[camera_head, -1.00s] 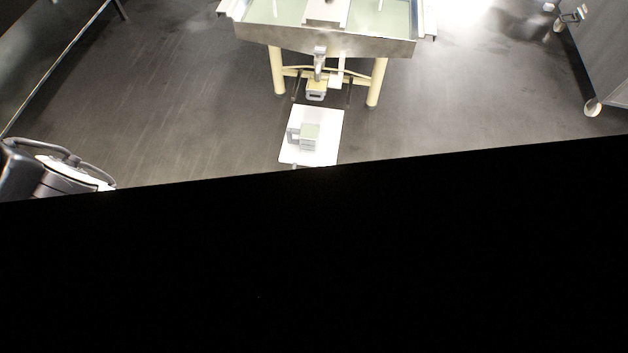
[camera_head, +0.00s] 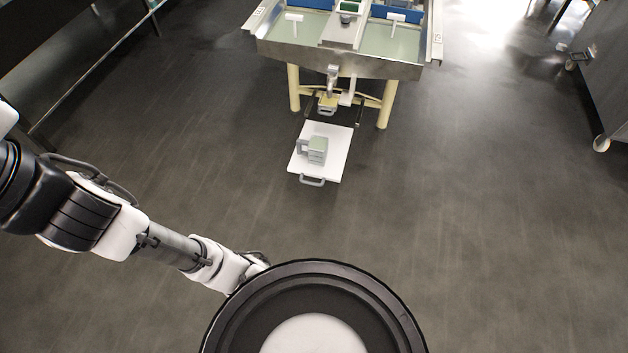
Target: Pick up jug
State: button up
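A small grey-green jug (camera_head: 317,150) with a handle on its left side stands on a white board (camera_head: 334,168). The board has a grey handle at its near end and lies low in front of the cheese press table (camera_head: 340,60). My arm reaches in from the left edge toward the bottom middle, well short of the jug. My gripper cannot be made out; the end of the arm runs behind my own round body part at the bottom.
The press table stands on cream legs behind the board. A wheeled metal cabinet (camera_head: 600,80) is at the upper right. A long metal counter (camera_head: 90,60) runs along the upper left. The dark floor (camera_head: 470,220) around the board is clear.

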aim_at(318, 147)
jog(key=i+z, duration=0.25)
jog(key=i, duration=0.25)
jog(key=i+j+z, duration=0.1)
jog(key=i+z, duration=0.2)
jog(key=i, duration=0.2)
jog(key=i+j+z, duration=0.25)
jog(key=i, duration=0.25)
jog(key=i+j+z, duration=0.3)
jog(key=i, duration=0.15)
